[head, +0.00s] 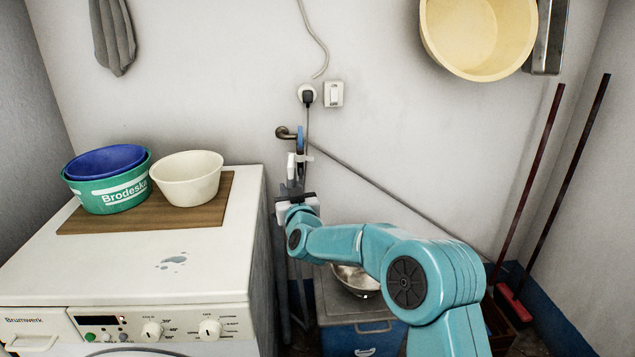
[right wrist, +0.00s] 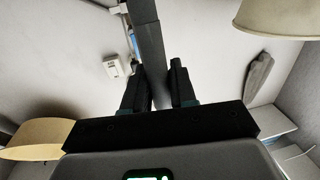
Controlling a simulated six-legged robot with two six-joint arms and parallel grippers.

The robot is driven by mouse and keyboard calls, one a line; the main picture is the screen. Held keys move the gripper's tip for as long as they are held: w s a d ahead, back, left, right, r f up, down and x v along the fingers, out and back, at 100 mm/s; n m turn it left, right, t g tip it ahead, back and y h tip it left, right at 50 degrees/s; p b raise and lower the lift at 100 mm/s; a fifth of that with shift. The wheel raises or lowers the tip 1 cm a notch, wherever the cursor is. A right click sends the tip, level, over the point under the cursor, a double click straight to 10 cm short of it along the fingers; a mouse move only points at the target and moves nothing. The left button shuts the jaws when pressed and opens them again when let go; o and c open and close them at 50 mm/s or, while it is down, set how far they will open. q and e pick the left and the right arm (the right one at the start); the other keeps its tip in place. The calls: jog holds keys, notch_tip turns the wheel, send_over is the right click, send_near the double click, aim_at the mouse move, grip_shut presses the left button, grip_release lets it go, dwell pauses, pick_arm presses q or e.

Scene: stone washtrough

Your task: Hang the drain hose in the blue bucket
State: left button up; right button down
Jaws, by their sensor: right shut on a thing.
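My right gripper (head: 296,194) is beside the back right corner of the washing machine (head: 240,240), near the wall. It is shut on the grey drain hose. In the right wrist view, the hose (right wrist: 151,40) passes between the two dark fingers (right wrist: 158,78). In the head view, the gripper and arm hide much of the hose. A blue round vessel (head: 106,160) sits nested in a green tub (head: 112,196) on top of the machine. I cannot tell whether this is the blue bucket, and I see no other blue bucket. My left gripper is not in view.
A wooden board (head: 135,221) carries the green tub and a cream bowl (head: 187,180). A wall tap (head: 286,133) is just above my gripper. A metal bowl (head: 352,278) stands on a low blue cabinet (head: 362,340). Two long handles (head: 530,180) lean at the right.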

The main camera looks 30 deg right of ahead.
jog(key=a, duration=0.2)
jog(key=shift+w+a+r+y, duration=0.15)
jog(key=shift+w+a+y, duration=0.15)
jog(key=shift+w+a, duration=0.1)
jog(key=shift+s+d, duration=0.15)
jog(key=shift+d, duration=0.05)
